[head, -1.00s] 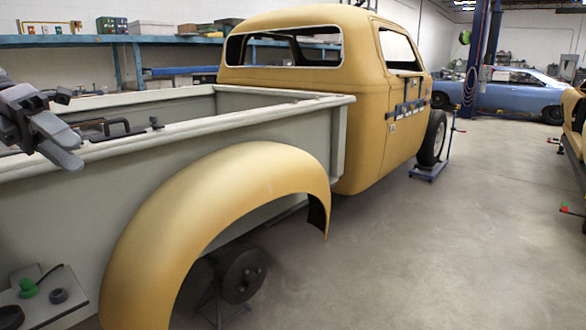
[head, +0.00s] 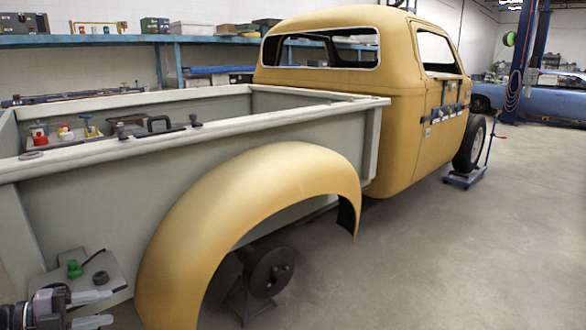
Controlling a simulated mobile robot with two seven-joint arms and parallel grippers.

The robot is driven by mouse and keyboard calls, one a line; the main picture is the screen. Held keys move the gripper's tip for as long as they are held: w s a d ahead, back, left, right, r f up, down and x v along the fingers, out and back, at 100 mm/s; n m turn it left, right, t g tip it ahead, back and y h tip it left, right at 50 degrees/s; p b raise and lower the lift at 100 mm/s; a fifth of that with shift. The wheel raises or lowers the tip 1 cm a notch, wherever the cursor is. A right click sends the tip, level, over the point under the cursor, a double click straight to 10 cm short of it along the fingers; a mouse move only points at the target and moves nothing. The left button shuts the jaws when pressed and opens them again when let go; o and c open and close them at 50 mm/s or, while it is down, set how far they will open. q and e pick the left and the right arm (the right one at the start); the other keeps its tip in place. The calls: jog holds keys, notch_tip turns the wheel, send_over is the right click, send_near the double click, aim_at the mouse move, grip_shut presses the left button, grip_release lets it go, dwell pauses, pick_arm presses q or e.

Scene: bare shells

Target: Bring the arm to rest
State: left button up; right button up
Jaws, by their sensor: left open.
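My left gripper (head: 104,308) is at the bottom left corner of the head view. Its two grey fingers point right with a gap between them, and nothing shows between them. It appears just in front of and below a grey plate (head: 50,284) that carries a green part (head: 74,268) and a dark round part (head: 101,277). I cannot tell whether it touches the plate. Most of my left arm is outside the frame. My right gripper is not in view.
A pickup shell with a grey bed (head: 290,128) and a yellow rear fender (head: 230,205) fills the middle. Red-capped items, a black handle (head: 158,124) and other parts sit in the bed. A bare hub (head: 268,272) shows under the fender.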

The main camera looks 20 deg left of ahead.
pick_arm(q)
jog(key=s+d+f+n+t+y, duration=0.1)
jog(key=s+d+f+n+y, duration=0.2)
jog(key=d+f+n, duration=0.4)
jog(key=s+d+f+n+y, duration=0.2)
jog(key=s+d+f+n, duration=0.15)
jog(key=f, duration=0.45)
jog(key=s+d+f+n+g+y+p, duration=0.1)
jog(key=d+n, duration=0.8)
jog(key=d, duration=1.4)
jog(key=shift+s+f+g+y, duration=0.4)
jog(key=shift+s+f+g, duration=0.3)
jog(key=shift+f+g, duration=0.25)
jog(key=shift+s+a, duration=0.1)
jog(key=shift+a, duration=0.05)
